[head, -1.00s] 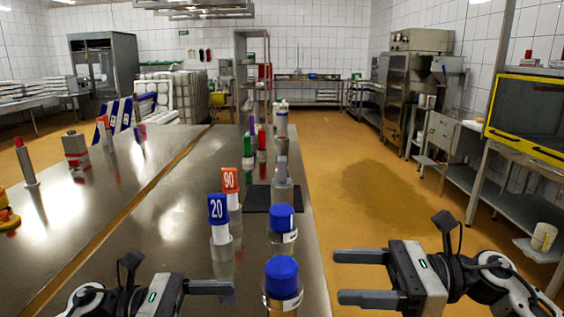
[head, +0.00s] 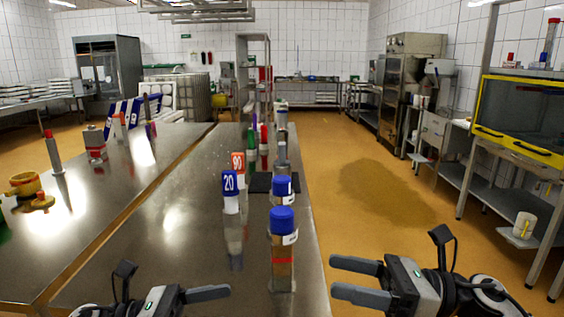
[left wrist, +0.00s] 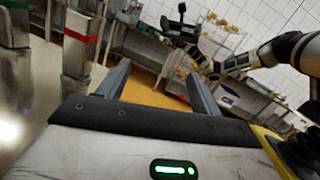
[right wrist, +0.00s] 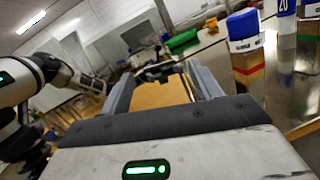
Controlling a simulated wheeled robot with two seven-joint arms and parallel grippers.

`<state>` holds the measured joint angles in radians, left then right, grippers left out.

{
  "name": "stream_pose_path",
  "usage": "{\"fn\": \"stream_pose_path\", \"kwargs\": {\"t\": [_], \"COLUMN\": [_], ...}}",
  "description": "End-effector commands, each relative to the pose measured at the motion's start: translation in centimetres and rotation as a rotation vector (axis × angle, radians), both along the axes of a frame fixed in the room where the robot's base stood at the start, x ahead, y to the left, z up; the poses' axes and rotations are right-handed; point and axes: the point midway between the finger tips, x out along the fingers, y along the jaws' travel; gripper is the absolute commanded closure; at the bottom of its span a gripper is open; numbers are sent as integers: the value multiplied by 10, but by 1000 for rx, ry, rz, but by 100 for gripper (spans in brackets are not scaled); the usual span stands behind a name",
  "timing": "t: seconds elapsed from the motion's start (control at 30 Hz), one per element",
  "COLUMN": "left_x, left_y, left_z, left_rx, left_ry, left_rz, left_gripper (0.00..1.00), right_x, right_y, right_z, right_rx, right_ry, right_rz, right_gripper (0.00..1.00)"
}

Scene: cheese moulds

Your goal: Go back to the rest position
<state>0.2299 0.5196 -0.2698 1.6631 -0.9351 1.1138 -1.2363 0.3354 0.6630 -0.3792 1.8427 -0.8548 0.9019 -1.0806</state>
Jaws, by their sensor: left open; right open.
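My right gripper (head: 333,278) is open and empty at the lower right of the head view, over the floor beside the bench's right edge. My left gripper (head: 222,294) shows only partly at the bottom of the head view, over the near end of the bench. The left wrist view shows its two fingers (left wrist: 160,82) spread with nothing between them. The right wrist view also shows the right fingers (right wrist: 160,85) apart and empty.
The steel bench (head: 190,235) carries a blue-capped bottle (head: 283,250) near its right edge, with another behind it. Blue "20" (head: 230,185) and orange "90" (head: 238,163) markers stand nearby. A yellow ring-shaped item (head: 25,184) lies left. The floor (head: 390,215) at right is clear.

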Motion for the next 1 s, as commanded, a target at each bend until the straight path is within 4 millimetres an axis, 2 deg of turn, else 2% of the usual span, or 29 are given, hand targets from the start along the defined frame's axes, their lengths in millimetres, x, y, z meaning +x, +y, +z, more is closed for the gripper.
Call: {"fn": "stream_pose_path", "kwargs": {"t": [0.27, 0.37, 0.43, 0.47, 0.57, 0.6, 0.7, 0.8, 0.9, 0.93, 1.0], "left_x": [5, 8, 8, 7, -6, -17, -50, -85, -114, -120, -130], "left_y": [-3, 4, 11, 15, 32, 37, 45, 45, 41, 40, 38], "left_z": [-8, -21, -37, -46, -95, -118, -170, -207, -230, -234, -241], "left_rx": [-354, -529, -681, -758, -1076, -1211, -1509, -1743, -1908, 1924, 1884], "left_ry": [466, 704, 910, 1013, 1430, 1598, 1941, 2183, 2338, -2344, -2276], "left_rz": [169, 243, 301, 331, 446, 492, 597, 686, 751, -757, -744], "left_gripper": [35, 35, 35, 35, 35, 35, 35, 35, 35, 35, 35], "right_x": [9, 13, 15, 15, 3, -7, -41, -78, -108, -115, -126], "right_y": [0, -7, -15, -19, -37, -43, -53, -54, -53, -53, -51], "right_z": [-21, -40, -61, -74, -135, -163, -224, -268, -295, -300, -309], "right_rx": [367, 543, 695, 770, 1084, 1216, 1508, 1739, 1905, -1938, -1900], "right_ry": [485, 728, 937, 1042, 1456, 1619, 1951, 2182, 2325, -2351, -2283], "right_rz": [-131, -193, -248, -276, -395, -446, -566, -669, -747, 763, 756], "right_gripper": [37, 37, 37, 37, 37, 37, 37, 37, 37, 37, 37]}}
